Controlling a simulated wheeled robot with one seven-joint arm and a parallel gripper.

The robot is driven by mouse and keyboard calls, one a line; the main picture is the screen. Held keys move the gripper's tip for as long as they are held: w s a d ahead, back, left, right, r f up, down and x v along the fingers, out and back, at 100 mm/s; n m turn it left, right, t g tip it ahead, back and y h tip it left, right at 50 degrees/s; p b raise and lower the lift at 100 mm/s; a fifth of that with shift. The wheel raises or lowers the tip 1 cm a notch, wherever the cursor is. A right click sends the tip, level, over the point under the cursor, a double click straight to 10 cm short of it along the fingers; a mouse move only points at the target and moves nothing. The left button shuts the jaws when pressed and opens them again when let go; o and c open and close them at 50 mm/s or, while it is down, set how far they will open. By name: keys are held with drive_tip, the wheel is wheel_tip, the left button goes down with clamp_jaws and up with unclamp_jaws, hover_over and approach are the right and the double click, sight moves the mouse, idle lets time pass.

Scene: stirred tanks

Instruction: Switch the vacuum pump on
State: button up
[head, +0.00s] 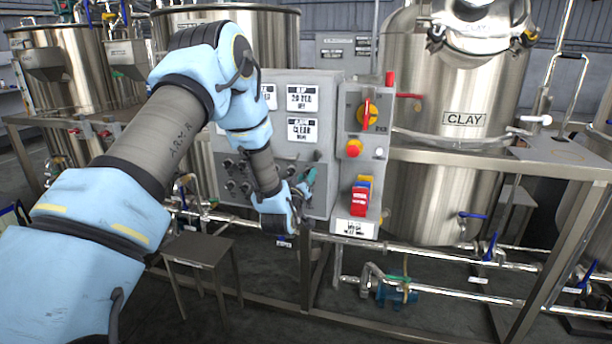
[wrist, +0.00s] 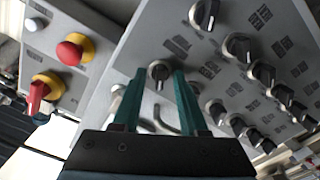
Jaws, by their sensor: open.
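The grey control panel (head: 325,100) stands ahead, with several black rotary knobs (head: 232,178) at its lower part. The knobs' labels are too small to read, so I cannot tell which one is for the vacuum pump. My gripper (head: 306,180) is at the panel's lower right part, its teal fingers partly hidden by my wrist. In the wrist view my gripper (wrist: 160,85) is open, with one black knob (wrist: 158,71) showing between its fingertips. I cannot tell whether the fingers touch that knob. Other black knobs (wrist: 240,47) are to the right.
A side box (head: 377,135) carries a red-and-yellow rotary switch (head: 368,114) and a red stop button (head: 353,148). That button (wrist: 75,49) also shows in the wrist view. A steel tank (head: 450,80) marked CLAY stands right. Pipes (head: 440,290) and a stool (head: 198,249) are low in front.

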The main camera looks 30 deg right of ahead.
clamp_jaws()
idle(0.3)
drive_tip(key=shift+f+m+b, duration=0.15)
drive_tip(key=shift+m+b, duration=0.15)
drive_tip(key=shift+b, duration=0.35)
drive_tip(key=shift+m+b, duration=5.6)
drive_tip(key=shift+b, duration=1.15)
